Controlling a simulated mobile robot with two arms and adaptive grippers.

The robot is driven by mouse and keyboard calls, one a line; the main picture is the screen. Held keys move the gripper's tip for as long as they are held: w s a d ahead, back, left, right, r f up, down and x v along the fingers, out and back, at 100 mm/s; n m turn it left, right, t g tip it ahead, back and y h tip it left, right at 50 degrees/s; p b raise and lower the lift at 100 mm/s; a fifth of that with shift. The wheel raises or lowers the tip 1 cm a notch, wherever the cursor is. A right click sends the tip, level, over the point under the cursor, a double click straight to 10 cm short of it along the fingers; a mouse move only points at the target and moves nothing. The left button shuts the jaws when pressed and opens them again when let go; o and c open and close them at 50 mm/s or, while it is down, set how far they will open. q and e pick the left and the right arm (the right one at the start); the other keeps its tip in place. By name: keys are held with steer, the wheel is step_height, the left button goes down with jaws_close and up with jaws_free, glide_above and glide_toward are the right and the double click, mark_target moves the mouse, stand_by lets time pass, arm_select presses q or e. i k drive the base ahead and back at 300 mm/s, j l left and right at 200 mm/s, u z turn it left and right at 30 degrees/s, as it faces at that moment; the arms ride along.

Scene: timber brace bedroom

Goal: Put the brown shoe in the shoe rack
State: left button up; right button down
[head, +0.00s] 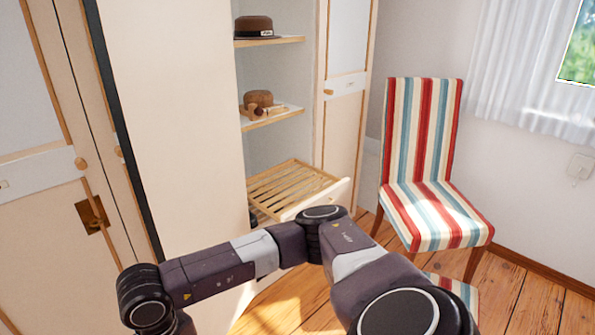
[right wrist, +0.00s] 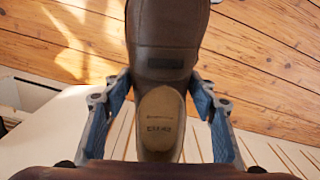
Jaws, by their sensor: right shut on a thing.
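The shoe rack (head: 288,186) is a pull-out shelf of light wooden slats with a white front, low in the open wardrobe. The slats look empty where they show. My right gripper (right wrist: 158,108) is shut on the brown shoe (right wrist: 167,52), with one blue-padded finger on each side of its heel end. The tan heel pad with lettering faces the camera, and the toe runs out of the top of the right wrist view. Pale slats show below the shoe in that view. The shoe and right gripper are not visible in the head view. My left gripper is not in view.
Brown hats sit on the upper shelf (head: 275,40) and middle shelf (head: 275,119) above the rack. A striped chair (head: 437,215) stands to the right. The white wardrobe panel (head: 180,110) stands left of the opening. Bare wooden floor (head: 530,300) lies at the lower right.

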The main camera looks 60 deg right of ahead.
mark_target(274, 195)
steer(key=i+l+z, duration=0.15)
steer(key=l+z, duration=0.2)
steer(key=i+l+z, duration=0.15)
steer(key=z, duration=0.15)
steer(key=i+l+z, duration=0.2)
steer(key=z, duration=0.15)
steer(key=l, duration=0.1)
